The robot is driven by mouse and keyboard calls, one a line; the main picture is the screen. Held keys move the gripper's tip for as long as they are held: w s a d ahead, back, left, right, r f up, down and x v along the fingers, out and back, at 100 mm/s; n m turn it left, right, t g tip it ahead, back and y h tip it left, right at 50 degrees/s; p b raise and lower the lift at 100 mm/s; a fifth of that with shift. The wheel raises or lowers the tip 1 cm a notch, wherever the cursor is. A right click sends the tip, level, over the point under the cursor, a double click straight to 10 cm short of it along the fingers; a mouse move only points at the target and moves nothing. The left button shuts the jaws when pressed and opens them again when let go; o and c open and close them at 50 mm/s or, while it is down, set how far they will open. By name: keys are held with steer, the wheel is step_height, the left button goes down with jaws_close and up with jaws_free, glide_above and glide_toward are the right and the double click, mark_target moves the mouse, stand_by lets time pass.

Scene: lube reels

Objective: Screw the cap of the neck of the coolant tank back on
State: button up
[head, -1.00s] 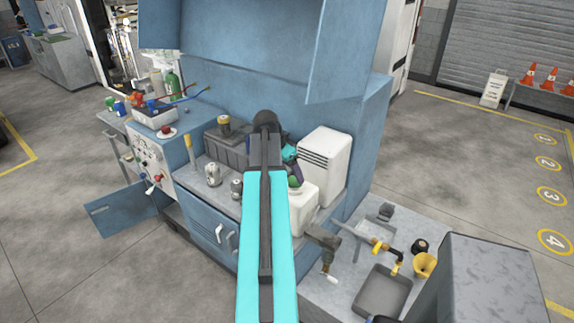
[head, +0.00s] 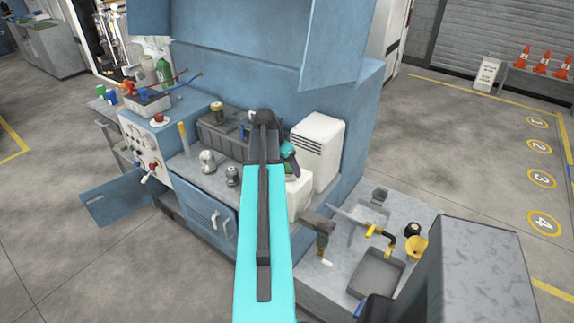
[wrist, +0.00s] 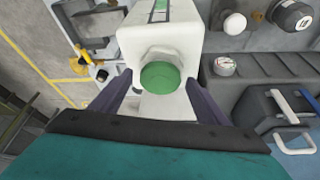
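The coolant tank is a white box that shows at the top of the wrist view (wrist: 132,38) and beside my gripper in the head view (head: 299,190). A green round cap (wrist: 160,76) sits at its pale neck, between my gripper's fingers. My gripper (wrist: 160,82) has purple fingers, one on each side of the cap. A narrow gap shows on both sides, so it looks open around the cap. How squarely the cap sits on the neck is hidden.
A dark toolbox (wrist: 250,69) and several small canisters share the bench. A taller white container (head: 318,150) stands behind the tank. A tray (head: 376,275) and a crank (head: 320,245) are on the right.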

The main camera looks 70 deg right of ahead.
steer(key=c, duration=1)
steer(key=shift+w+d+m+g, duration=0.15)
steer(key=shift+m+g, duration=0.25)
steer(key=shift+m, duration=0.5)
steer(key=shift+m+g+y+b, duration=0.45)
steer(key=shift+m+y, duration=0.15)
steer(key=shift+m, duration=1.1)
steer(key=m, duration=0.1)
steer(key=m+y+b, duration=0.1)
steer(key=m, duration=0.1)
steer(key=shift+w+d+m+g, duration=0.1)
steer(key=shift+d+m+g, duration=0.05)
steer(key=shift+m+g, duration=0.15)
steer(key=shift+m+y, duration=0.4)
steer(key=shift+m, duration=0.4)
